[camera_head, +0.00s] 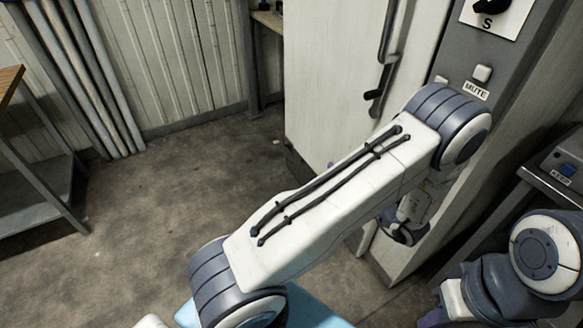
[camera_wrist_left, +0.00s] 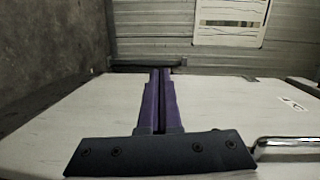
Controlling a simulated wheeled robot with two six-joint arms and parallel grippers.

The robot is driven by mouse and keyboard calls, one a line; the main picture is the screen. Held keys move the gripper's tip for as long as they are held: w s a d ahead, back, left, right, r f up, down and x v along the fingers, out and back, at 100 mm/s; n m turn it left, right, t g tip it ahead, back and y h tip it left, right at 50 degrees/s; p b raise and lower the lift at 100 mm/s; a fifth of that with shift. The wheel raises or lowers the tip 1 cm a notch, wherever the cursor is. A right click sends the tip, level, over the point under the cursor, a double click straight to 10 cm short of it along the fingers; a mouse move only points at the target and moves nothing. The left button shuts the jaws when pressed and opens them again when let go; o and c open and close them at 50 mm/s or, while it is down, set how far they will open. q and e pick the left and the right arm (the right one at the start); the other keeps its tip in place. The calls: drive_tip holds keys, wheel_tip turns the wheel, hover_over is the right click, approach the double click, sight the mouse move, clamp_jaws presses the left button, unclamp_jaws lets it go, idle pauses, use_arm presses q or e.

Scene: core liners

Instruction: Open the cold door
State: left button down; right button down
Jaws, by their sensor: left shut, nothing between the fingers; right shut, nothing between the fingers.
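The cold door is the tall white panel (camera_head: 335,70) at the upper middle of the head view. A long dark handle (camera_head: 388,45) runs down near its right edge. My left arm crosses in front of the door's lower part and hides it. In the left wrist view my left gripper (camera_wrist_left: 158,100) is shut and empty, its purple fingers together in front of a white panel (camera_wrist_left: 225,105). A chrome bar (camera_wrist_left: 290,145) shows at right, apart from the fingers. I cannot tell whether the door is ajar. My right gripper is not clearly visible.
A grey post (camera_head: 475,60) with a MUTE label and a switch stands right of the door. A control box (camera_head: 565,165) is at the far right. A metal shelf table (camera_head: 30,180) stands at left. Bare floor (camera_head: 150,210) is open between. A paper (camera_wrist_left: 230,20) hangs on a corrugated wall.

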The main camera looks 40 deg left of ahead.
use_arm(q)
drive_tip(key=s+a+g+y, duration=0.1)
drive_tip(key=s+a, duration=0.1)
drive_tip(key=a, duration=1.2)
drive_tip(key=shift+f, duration=0.1)
idle(1.3)
